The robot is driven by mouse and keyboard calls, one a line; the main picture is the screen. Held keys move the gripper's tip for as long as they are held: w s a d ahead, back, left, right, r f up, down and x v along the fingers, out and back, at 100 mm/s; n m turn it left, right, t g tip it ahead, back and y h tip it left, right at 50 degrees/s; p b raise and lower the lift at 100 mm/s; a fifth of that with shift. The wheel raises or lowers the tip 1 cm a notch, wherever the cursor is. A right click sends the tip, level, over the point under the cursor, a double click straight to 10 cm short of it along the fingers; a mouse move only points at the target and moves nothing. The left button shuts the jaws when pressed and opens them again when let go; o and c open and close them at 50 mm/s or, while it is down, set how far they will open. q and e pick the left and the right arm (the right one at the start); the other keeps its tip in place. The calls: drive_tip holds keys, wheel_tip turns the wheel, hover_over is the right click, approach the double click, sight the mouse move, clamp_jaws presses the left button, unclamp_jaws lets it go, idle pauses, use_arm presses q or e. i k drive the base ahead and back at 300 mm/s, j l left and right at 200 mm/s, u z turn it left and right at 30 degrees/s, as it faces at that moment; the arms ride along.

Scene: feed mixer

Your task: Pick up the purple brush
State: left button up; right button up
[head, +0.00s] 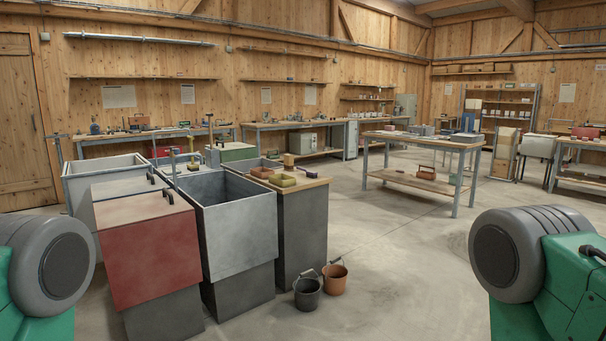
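A small dark, purplish item (308,172) lies on the right part of the wooden counter top (310,184), next to the open grey bin. It may be the purple brush, but it is too small to tell for sure. Beside it on the same top are a yellow-green block-like item (282,180), a reddish-brown one (262,172) and a tan upright item (289,160). Neither of my grippers is in view; only parts of my arms show at the left and right edges, far from the counter.
An open grey bin (238,226) and a red-lidded bin (148,250) stand left of the counter. A black bucket (307,294) and an orange bucket (335,279) sit on the floor before it. A work table (422,140) stands behind to the right. The floor at centre right is clear.

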sight(312, 174)
drive_tip(key=i+l+u, duration=0.15)
drive_tip(key=u, duration=0.25)
drive_tip(key=i+l+u, duration=0.2)
drive_tip(key=u, duration=0.25)
drive_tip(key=i+l+u, duration=0.25)
drive_tip(key=u, duration=0.15)
